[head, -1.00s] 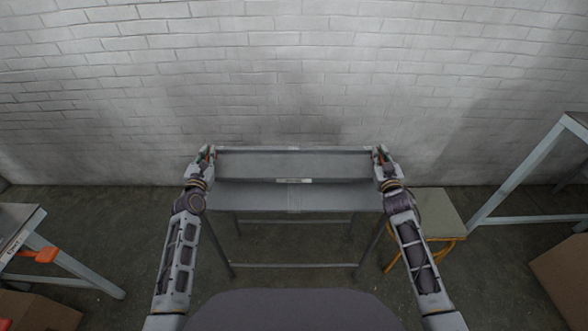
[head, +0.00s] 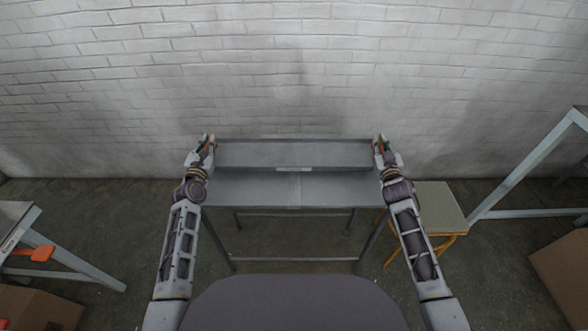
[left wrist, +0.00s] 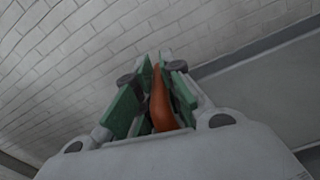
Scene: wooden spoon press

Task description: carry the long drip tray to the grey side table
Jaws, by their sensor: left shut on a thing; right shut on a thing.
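The long drip tray (head: 295,154) is a wide, shallow grey trough in the head view, with a small pale label on its near wall. My left gripper (head: 207,144) is shut on the tray's left end. In the left wrist view its green pads close on an orange handle (left wrist: 167,103), and part of the tray (left wrist: 270,100) shows at the right. My right gripper (head: 380,144) is shut on the tray's right end. The grey side table (head: 260,191) lies below the tray, its near half bare. I cannot tell whether the tray touches the tabletop.
A white brick wall (head: 290,70) stands close behind the table. A stool with yellow legs (head: 438,207) stands right of the table. A bench frame (head: 530,165) and a cardboard box (head: 562,268) are at the right; another bench (head: 15,225) and box (head: 40,308) are at the left.

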